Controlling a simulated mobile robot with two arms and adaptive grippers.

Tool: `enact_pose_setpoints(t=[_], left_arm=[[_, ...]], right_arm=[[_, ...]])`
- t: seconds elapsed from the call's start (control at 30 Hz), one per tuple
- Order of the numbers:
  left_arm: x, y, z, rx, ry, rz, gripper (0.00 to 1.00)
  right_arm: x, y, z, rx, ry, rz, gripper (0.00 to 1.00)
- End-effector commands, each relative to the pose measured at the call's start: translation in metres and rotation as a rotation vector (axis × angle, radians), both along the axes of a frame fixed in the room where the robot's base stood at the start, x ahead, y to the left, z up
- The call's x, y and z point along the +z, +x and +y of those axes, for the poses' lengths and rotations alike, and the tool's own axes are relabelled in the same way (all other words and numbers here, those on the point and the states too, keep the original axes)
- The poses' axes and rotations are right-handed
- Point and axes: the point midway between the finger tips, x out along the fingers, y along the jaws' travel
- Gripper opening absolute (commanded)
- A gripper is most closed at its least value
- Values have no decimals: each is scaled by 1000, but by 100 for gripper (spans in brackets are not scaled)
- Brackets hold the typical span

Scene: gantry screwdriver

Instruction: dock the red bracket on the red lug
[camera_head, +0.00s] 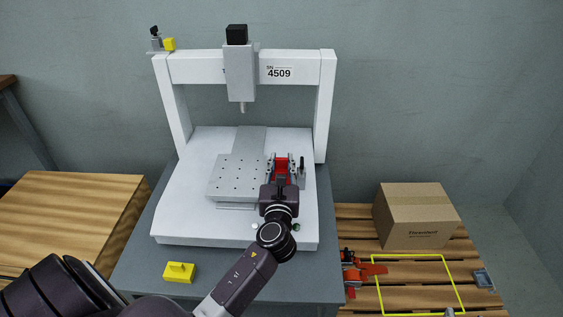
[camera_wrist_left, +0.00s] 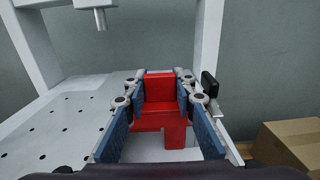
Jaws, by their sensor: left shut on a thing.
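My left gripper (camera_head: 282,174) reaches over the right side of the gantry machine's bed, beside the perforated plate. It is shut on a red bracket (camera_head: 281,165). In the left wrist view, the bracket (camera_wrist_left: 165,124) sits between the two blue finger pads, with a taller red block at its far end and a step down toward me. I cannot tell the red lug apart from the bracket, so whether they touch is unclear. My right gripper is not in view.
The perforated plate (camera_head: 236,178) lies left of the gripper under the screwdriver head (camera_head: 240,75). A black-handled clamp (camera_wrist_left: 209,84) stands close to the right finger. A yellow block (camera_head: 179,272) lies front left. A cardboard box (camera_head: 415,216) and red parts (camera_head: 372,269) are on the right pallet.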

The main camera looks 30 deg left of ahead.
Motion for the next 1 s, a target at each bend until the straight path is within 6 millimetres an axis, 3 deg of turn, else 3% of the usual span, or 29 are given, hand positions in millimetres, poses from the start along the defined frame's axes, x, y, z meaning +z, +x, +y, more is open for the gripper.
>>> enact_pose_setpoints(t=[0.37,0.4,0.57,0.9,1.0], left_arm=[[-5,0,0,0,1,0,0],[-5,0,0,0,1,1,26],[-5,0,0,0,1,1,42],[-2,0,0,0,1,-1,42],[3,0,0,0,-1,-2,42]], right_arm=[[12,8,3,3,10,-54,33],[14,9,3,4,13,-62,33],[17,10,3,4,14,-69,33],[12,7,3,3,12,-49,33],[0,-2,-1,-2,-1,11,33]])
